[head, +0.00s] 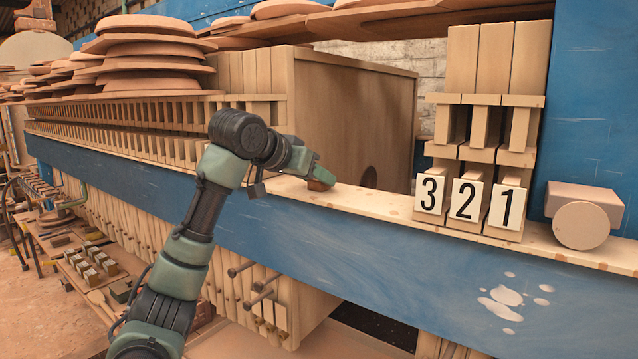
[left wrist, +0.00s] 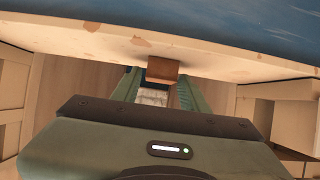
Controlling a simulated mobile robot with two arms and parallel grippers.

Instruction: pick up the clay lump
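The clay lump (head: 319,185) is a small reddish-brown block on the pale ledge along the top of the blue beam in the head view. It also shows in the left wrist view (left wrist: 162,70), in line with the gap between the fingertips. My left gripper (head: 322,174) is right at the lump, its green fingers partly covering it. In the left wrist view the fingers of my left gripper (left wrist: 159,82) stand apart, one to each side of the lump; I cannot tell whether they touch it. My right gripper is not in view.
The blue beam (head: 400,268) runs below the ledge. A large tan plate block (head: 350,110) stands behind the lump. To the right are upright plates with number tags 3 (head: 431,192), 2 (head: 466,200) and 1 (head: 506,206). The ledge between lump and tags is clear.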

